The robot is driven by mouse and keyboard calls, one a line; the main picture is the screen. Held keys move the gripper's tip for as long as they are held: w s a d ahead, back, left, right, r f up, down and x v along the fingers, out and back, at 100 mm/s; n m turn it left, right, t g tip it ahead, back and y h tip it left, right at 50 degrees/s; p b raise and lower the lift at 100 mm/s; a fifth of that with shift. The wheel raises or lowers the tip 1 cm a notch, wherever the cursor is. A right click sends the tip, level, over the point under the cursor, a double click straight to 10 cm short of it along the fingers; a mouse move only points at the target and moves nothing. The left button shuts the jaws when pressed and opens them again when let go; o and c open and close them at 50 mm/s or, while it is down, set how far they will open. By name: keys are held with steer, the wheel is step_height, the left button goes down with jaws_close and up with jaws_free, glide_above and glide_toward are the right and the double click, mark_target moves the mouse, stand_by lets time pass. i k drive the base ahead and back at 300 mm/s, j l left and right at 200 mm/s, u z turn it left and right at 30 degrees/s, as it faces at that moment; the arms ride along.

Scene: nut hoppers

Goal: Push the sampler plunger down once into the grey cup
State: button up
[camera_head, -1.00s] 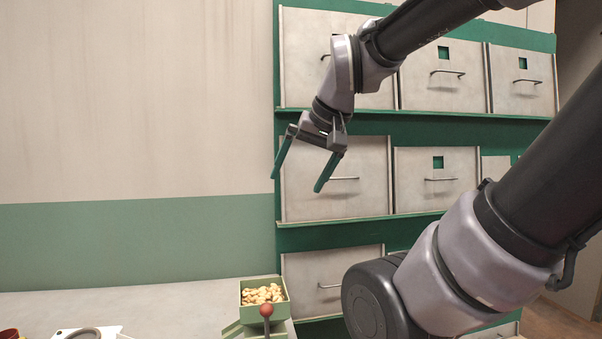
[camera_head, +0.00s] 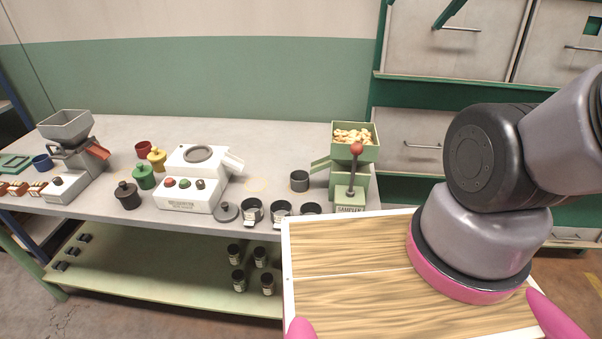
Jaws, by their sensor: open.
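The sampler (camera_head: 349,190) is a pale green unit at the right end of the bench, with a "SAMPLER" label on its front. Its hopper is full of pale nuts (camera_head: 352,136). The plunger (camera_head: 356,149) has a red ball knob on a thin upright rod and stands raised. A chute (camera_head: 321,164) juts from its left side. A dark grey cup (camera_head: 299,181) stands upright on the bench, by the chute's lower end; I cannot tell whether it is exactly beneath. My gripper (camera_head: 422,8) is mostly cut off by the top edge, with green fingertips showing, open, high above and right of the sampler.
Labelled dark cups (camera_head: 252,211) and a round lid (camera_head: 226,212) line the front edge. A white machine (camera_head: 190,180), coloured jars (camera_head: 144,177) and a grey hopper machine (camera_head: 67,150) stand left. Drawers (camera_head: 447,40) fill the right wall. My wooden-topped base is in front.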

mark_target(356, 149)
steer(key=k+l+u, duration=0.1)
steer(key=k, duration=0.35)
steer(key=k+l+u, duration=0.15)
steer(key=k, duration=0.3)
steer(key=l, duration=0.1)
